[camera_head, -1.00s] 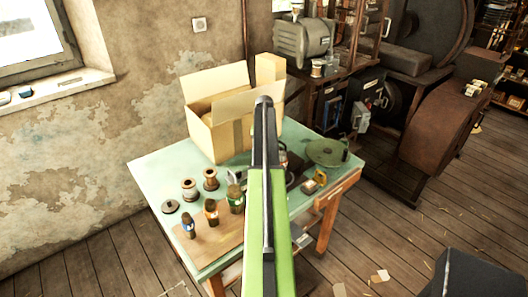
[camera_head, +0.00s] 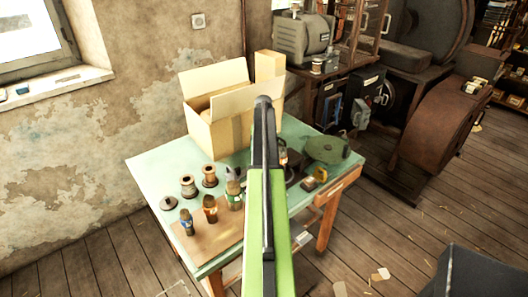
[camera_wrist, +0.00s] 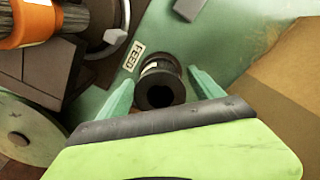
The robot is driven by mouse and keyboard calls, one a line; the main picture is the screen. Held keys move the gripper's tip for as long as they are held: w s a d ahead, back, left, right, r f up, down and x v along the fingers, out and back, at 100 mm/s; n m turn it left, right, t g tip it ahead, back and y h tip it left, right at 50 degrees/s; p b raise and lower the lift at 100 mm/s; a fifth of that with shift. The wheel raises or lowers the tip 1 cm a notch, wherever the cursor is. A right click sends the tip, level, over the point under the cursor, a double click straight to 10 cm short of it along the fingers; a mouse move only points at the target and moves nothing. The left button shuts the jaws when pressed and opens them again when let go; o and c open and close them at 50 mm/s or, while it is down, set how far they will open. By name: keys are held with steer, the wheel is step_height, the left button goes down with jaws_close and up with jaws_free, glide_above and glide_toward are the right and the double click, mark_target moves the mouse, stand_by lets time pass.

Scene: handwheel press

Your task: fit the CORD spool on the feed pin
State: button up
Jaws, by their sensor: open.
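In the wrist view a dark spool (camera_wrist: 161,89) stands beside a small plate marked FEED (camera_wrist: 133,56). No feed pin shows in the hole, so I cannot tell whether one is inside. My gripper (camera_wrist: 160,80) is open, with one green finger on each side of the spool. A gap shows at the right finger; contact at the left is unclear. In the head view my arm hides the gripper and this spool.
A cardboard box (camera_head: 219,132) stands at the back. A round green part (camera_head: 325,149) lies at the right. An orange-banded object (camera_wrist: 28,22) is close by.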

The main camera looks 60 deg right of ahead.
step_height(320, 180, up, 17)
steer(key=p, duration=1.7)
steer(key=shift+r, duration=0.2)
step_height(320, 180, up, 8)
steer(key=p, duration=0.8)
